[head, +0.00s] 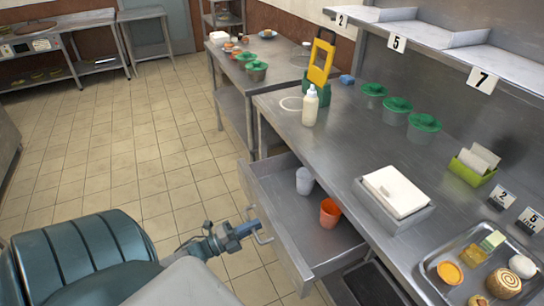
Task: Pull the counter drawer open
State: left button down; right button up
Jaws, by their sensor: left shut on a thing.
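The counter drawer (290,204) stands pulled out from the steel counter (335,150) and shows its inside. A white cup (304,181) and an orange cup (329,213) stand in it. A bar handle (264,238) sits on the drawer's front. My left gripper (254,228) is at the handle and shut on it, reaching in from the left. My right gripper is not in view.
A white bottle (310,106), green-lidded containers (396,110), a white stack in a tray (394,192) and a food tray (470,285) stand on the counter. Numbered tags hang from the shelf (430,35) above. The tiled floor (130,150) at left is clear.

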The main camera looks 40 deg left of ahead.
pick_arm(q)
jog(key=r+p+v, duration=0.1)
jog(key=v, duration=0.5)
jog(key=shift+s+p, duration=0.35)
jog(key=shift+a, duration=0.15)
jog(key=c, duration=1.6)
grip_release()
jog(key=shift+o, duration=0.2)
jog(key=b+v, duration=0.2)
jog(key=v, duration=0.8)
jog(key=shift+s+a, duration=0.2)
jog(key=shift+s, duration=0.2)
